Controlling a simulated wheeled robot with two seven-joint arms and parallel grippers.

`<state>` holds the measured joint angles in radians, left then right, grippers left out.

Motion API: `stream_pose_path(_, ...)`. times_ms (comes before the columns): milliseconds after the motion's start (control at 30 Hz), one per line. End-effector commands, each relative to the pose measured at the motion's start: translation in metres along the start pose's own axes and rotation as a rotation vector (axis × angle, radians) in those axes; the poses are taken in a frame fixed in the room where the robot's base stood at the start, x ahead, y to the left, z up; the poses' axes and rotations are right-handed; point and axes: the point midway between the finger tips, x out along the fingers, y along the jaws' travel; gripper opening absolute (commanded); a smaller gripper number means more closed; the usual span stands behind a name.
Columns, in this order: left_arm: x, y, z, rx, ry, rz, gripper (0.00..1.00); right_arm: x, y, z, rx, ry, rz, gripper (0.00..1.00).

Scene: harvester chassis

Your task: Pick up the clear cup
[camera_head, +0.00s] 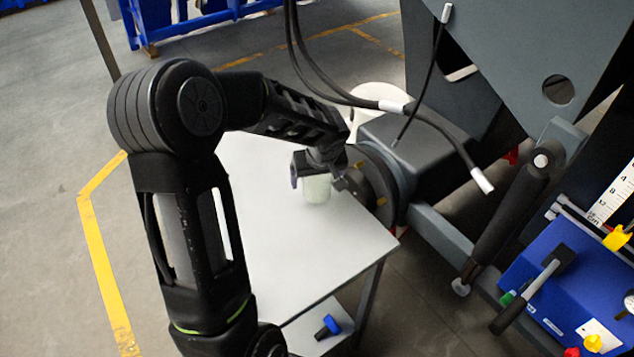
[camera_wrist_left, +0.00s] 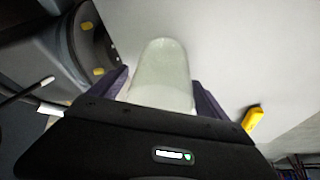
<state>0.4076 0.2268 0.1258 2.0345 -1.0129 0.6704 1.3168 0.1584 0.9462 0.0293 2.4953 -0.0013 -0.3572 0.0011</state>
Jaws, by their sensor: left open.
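The clear cup (camera_head: 317,189) stands on the white table (camera_head: 290,250), close to the dark machine part on its right. In the left wrist view the cup (camera_wrist_left: 161,75) looks pale and translucent and lies between the two fingers. My left gripper (camera_head: 322,178) is at the cup from above and is open, with a finger on each side. In the left wrist view the left gripper (camera_wrist_left: 160,92) hides the near end of the cup. I cannot tell whether either finger touches it. My right gripper is not in view.
The grey harvester chassis (camera_head: 500,60) with a round hub (camera_head: 385,185) stands right beside the table. Black cables (camera_head: 345,98) hang above the table's far side. A blue tool (camera_head: 328,327) lies on the lower shelf. The table's front half is clear.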

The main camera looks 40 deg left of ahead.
Motion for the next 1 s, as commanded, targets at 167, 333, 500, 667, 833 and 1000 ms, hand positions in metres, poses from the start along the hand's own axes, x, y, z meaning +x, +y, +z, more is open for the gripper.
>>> stream_pose_path(167, 0.0003, 0.0001, -0.0005, -0.001, 0.001, 0.001, 0.87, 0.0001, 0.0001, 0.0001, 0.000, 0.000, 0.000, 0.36)
stream_pose_path(333, 0.0001, 0.0001, -0.0005, -0.001, 0.001, 0.001, 0.87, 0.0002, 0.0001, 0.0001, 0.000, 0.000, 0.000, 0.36)
stream_pose_path(500, 0.0000, 0.0001, -0.0005, -0.001, 0.001, 0.001, 0.87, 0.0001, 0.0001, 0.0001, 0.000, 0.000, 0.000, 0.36)
stream_pose_path(667, -0.0001, 0.0001, -0.0005, -0.001, 0.001, 0.001, 0.79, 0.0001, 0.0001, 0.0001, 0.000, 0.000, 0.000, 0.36)
stream_pose_path(833, -0.0001, 0.0001, -0.0005, -0.001, 0.001, 0.001, 0.65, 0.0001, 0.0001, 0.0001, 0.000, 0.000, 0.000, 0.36)
stream_pose_path(1000, -0.0001, 0.0001, -0.0005, -0.001, 0.001, 0.001, 0.51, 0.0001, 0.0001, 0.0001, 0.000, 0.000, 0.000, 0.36)
